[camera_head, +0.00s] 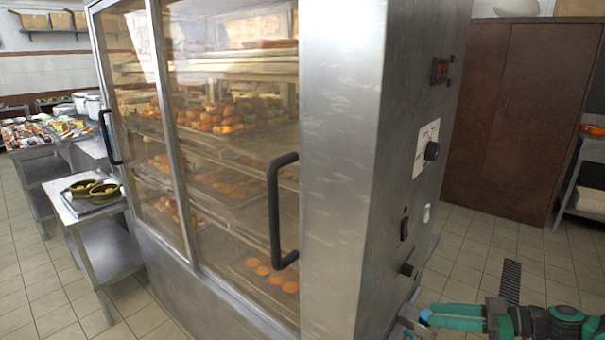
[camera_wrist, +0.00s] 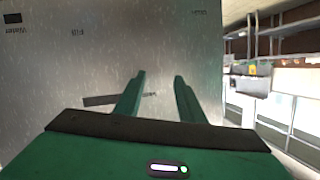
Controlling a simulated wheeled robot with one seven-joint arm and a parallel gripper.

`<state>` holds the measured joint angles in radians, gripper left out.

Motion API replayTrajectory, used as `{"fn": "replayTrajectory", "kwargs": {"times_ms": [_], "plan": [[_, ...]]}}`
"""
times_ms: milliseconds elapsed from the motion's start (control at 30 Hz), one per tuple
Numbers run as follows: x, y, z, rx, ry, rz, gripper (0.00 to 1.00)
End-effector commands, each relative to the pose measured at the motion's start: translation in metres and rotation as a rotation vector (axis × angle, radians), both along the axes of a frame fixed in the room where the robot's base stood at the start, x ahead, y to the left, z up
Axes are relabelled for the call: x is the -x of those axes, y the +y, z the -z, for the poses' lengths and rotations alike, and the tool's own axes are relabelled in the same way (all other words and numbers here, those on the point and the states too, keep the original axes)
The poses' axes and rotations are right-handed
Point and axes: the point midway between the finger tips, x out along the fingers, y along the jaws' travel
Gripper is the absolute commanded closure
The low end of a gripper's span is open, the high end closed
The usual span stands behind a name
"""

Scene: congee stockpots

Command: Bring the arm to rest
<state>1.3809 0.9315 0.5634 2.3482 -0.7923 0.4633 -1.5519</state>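My arm and gripper (camera_head: 428,316) show at the bottom right of the head view, low beside the control side of a steel display cabinet (camera_head: 345,150). In the wrist view my gripper (camera_wrist: 159,76) has its two green fingers apart with nothing between them. A brushed steel surface (camera_wrist: 90,60) lies beyond the fingers and fills the left and middle. I cannot tell whether the fingertips touch it.
A rack stands at right.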

Motion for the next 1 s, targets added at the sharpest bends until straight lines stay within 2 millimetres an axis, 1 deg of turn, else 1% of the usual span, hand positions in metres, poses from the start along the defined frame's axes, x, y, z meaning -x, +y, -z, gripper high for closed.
{"fn": "replayTrajectory", "kwargs": {"times_ms": [67, 200, 367, 467, 567, 667, 867, 1000], "plan": [[0.014, 0.009, 0.01, 0.061, 0.122, -0.048, 0.64], [0.04, 0.014, 0.024, 0.166, 0.337, -0.086, 0.64], [0.069, 0.008, 0.029, 0.299, 0.563, -0.076, 0.64], [0.085, 0.001, 0.025, 0.383, 0.688, -0.043, 0.64], [0.1, -0.007, 0.017, 0.465, 0.801, 0.011, 0.64], [0.113, -0.016, 0.005, 0.541, 0.9, 0.083, 0.64], [0.138, -0.032, -0.028, 0.663, 1.058, 0.28, 0.64], [0.155, -0.04, -0.056, 0.714, 1.135, 0.447, 0.64]]}}
